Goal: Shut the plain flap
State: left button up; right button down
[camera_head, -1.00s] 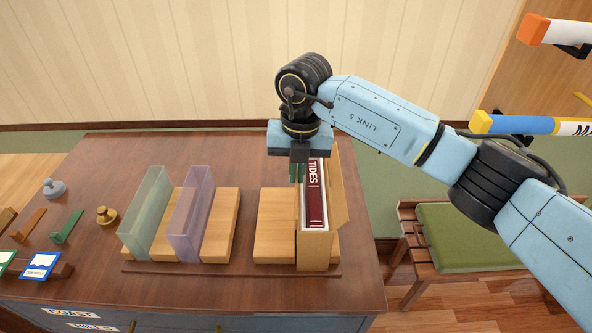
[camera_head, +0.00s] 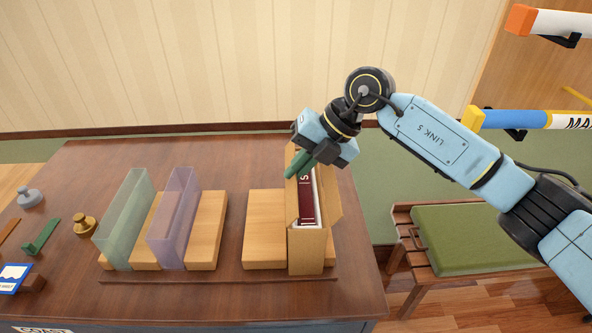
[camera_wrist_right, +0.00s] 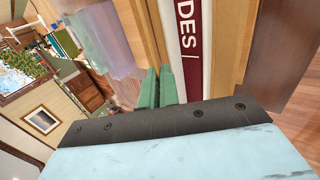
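A tan upright case (camera_head: 306,252) stands on the desk and holds a dark red book (camera_head: 306,203) with white lettering. A plain tan flap (camera_head: 335,196) stands out at an angle on the case's right side. My right gripper (camera_head: 291,172) is above the case's upper left edge, tilted, with its green fingers pointing down and left. The fingers are close together with nothing visible between them. In the right wrist view the fingers (camera_wrist_right: 158,86) are just left of the book (camera_wrist_right: 190,45). I cannot tell whether they touch the case. My left gripper is out of view.
Wooden blocks (camera_head: 264,230), a green clear holder (camera_head: 124,222) and a purple clear holder (camera_head: 173,222) stand left of the case. A brass weight (camera_head: 84,225) is further left. A green-cushioned bench (camera_head: 465,238) stands right of the desk (camera_head: 225,290).

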dwell(0.4)
jog(key=c, duration=1.6)
grip_release()
jog(key=shift+c, duration=0.2)
jog(key=v, duration=1.3)
jog(key=shift+d, duration=0.25)
